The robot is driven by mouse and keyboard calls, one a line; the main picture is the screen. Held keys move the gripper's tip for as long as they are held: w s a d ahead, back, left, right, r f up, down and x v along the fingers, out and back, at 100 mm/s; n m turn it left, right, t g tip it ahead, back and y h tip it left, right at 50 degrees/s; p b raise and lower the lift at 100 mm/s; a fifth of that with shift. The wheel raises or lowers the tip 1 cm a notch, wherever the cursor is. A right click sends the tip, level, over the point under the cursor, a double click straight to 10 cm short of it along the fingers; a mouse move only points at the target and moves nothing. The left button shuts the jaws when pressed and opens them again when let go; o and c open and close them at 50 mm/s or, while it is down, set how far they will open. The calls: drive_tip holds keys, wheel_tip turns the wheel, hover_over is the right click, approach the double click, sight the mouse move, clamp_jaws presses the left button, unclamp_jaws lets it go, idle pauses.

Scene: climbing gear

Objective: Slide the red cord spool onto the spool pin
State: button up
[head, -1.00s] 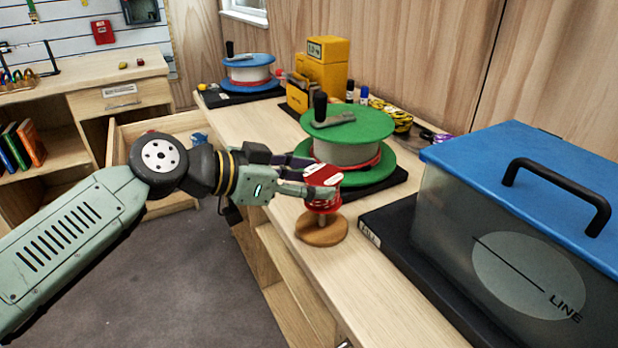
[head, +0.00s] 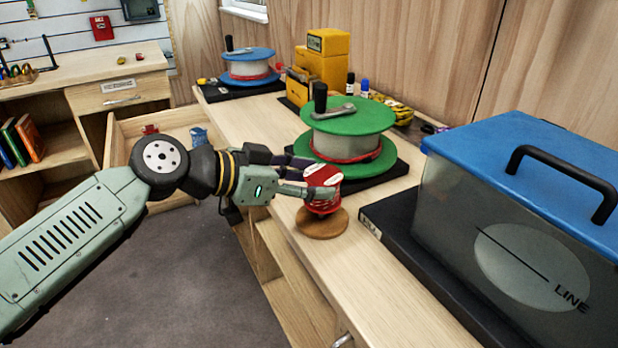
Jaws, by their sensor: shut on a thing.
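The red cord spool (head: 323,205), with a red and white top, is held between the fingers of my gripper (head: 318,181). My gripper reaches in from the left and is shut on the spool, with one finger along its near side. The spool is upright over the round wooden base (head: 321,227) of the spool pin, close above it or touching it. The pin's shaft is hidden by the spool. I cannot tell whether the spool rests fully on the base.
A green-flanged reel (head: 347,115) stands just behind my gripper. A lidded bin with a blue top (head: 510,165) stands on a black mat at the right. A blue reel (head: 248,68) and yellow boxes (head: 322,68) are farther back. The bench front edge is close to the base.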

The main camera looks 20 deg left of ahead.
drive_tip(key=shift+f, duration=0.3)
drive_tip(key=o, duration=1.3)
wheel_tip(320, 180, up, 10)
drive_tip(key=shift+r, duration=0.1)
